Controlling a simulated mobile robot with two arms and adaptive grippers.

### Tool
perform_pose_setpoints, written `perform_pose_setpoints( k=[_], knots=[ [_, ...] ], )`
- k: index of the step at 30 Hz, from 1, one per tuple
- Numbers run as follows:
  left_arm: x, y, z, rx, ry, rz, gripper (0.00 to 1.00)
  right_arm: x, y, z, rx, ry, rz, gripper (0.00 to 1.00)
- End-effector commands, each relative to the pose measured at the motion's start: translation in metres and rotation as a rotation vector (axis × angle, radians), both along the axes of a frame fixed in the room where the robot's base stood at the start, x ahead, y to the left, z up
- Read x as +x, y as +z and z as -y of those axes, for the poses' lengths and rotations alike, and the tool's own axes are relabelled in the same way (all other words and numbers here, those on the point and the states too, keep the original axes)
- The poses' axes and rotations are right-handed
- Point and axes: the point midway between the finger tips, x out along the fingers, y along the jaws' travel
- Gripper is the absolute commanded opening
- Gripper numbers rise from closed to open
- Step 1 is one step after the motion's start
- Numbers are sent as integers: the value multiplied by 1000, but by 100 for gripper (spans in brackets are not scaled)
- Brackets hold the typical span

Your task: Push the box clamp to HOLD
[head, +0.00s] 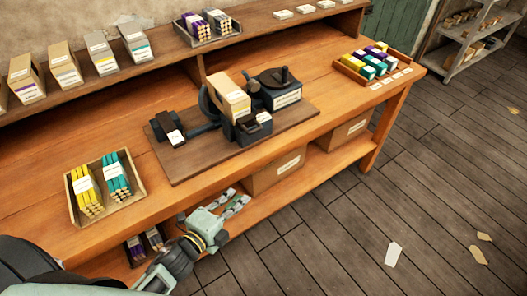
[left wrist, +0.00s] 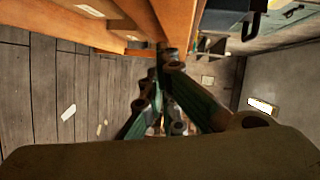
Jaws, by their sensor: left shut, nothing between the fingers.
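A handwheel press stands on a dark wooden baseboard (head: 200,165) on the workbench. A tan box (head: 233,95) stands upright in its middle, with a curved dark arm beside its left side. A dark block with a white label (head: 255,125) is in front of the box. A black block with a white label (head: 172,132) sits at the board's left end. I cannot read which label marks the clamp or HOLD. My left gripper (head: 234,203) is shut and empty, low in front of the bench's front edge, apart from the press. It also shows in the left wrist view (left wrist: 165,75).
The black handwheel (head: 283,78) is at the press's right. A tray of yellow and teal packs (head: 70,205) stands at the bench's front left. A tray of coloured boxes (head: 340,66) is at the right. A cardboard box (head: 275,173) sits under the bench. Open floor lies to the right.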

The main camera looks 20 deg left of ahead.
Motion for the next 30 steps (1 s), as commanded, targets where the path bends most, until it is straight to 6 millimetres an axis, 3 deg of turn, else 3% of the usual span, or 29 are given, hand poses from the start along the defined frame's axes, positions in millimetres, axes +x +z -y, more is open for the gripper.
perform_pose_setpoints(
  k=[9,12,25,30],
  knots=[
    [3,84,24,168,-118,241,0,0,-10,5,-6,3,-1,69],
    [2,102,29,207,-139,293,0,0,-11,7,-9,4,-1,69],
    [1,111,32,224,-149,317,0,0,-11,9,-11,5,0,69],
    [11,112,36,223,-149,318,0,0,-7,9,-11,5,0,69]
  ],
)
